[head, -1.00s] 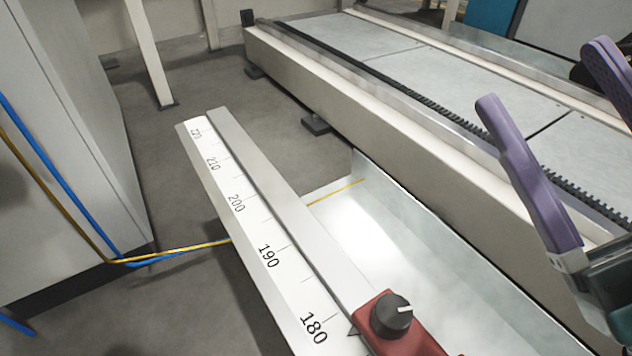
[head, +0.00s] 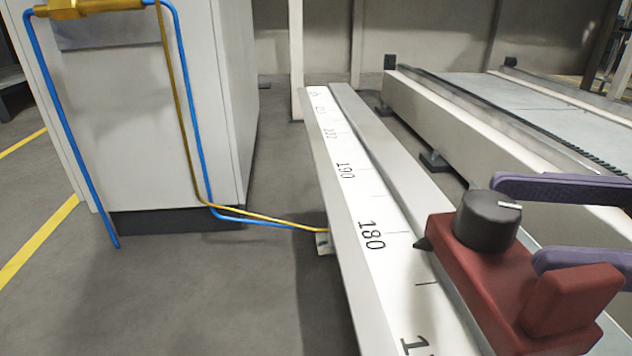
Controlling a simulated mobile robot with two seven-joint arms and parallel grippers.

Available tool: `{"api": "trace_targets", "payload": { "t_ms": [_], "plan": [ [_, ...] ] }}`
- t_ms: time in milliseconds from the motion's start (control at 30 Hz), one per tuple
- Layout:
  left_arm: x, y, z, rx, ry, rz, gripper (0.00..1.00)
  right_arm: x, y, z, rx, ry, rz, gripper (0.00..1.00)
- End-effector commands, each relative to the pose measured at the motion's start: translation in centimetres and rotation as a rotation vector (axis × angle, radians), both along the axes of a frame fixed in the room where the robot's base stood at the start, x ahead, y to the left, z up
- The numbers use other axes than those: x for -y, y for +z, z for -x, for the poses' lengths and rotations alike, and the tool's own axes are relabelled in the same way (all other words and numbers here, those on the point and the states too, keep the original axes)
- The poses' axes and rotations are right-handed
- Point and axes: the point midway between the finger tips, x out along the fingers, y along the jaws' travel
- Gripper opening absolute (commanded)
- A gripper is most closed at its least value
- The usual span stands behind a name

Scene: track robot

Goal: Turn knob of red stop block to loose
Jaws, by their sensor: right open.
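The red stop block (head: 478,275) sits on the white scale rail (head: 376,265) at lower right, its dark pointer just past the 180 mark. The black round knob (head: 487,225) stands on top of the block, with a white line on its top pointing right. My right gripper (head: 514,222), with purple fingers, comes in from the right and is open. One fingertip is at the far side of the knob, the other to its right, behind the block's raised red part. Whether they touch the knob cannot be told. My left gripper is not in view.
A grey cabinet (head: 150,130) with a brass fitting (head: 95,8) stands at left. Blue and yellow lines run from it to the rail. A long track bed (head: 480,135) lies beyond the rail. Bare floor (head: 270,265) lies between cabinet and rail.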

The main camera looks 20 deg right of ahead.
Motion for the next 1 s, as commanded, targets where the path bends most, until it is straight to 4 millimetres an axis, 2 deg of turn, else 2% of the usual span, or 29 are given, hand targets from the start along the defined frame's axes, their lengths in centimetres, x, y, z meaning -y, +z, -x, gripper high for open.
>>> {"api": "trace_targets", "payload": {
  "t_ms": [200, 400, 767, 1000],
  "plan": [
    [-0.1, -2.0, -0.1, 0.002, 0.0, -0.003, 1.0, -3.9, -0.3, -2.0, 0.004, 0.003, -0.002, 0.73],
    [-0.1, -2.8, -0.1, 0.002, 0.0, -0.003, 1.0, -6.2, -0.2, -3.3, 0.001, 0.0, -0.004, 0.73],
    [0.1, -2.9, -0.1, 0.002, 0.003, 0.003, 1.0, -6.8, 0.0, -3.7, -0.002, -0.002, -0.005, 0.73],
    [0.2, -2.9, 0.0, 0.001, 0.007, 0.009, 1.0, -6.8, 0.0, -3.7, -0.002, -0.002, -0.005, 0.47]
  ]
}}
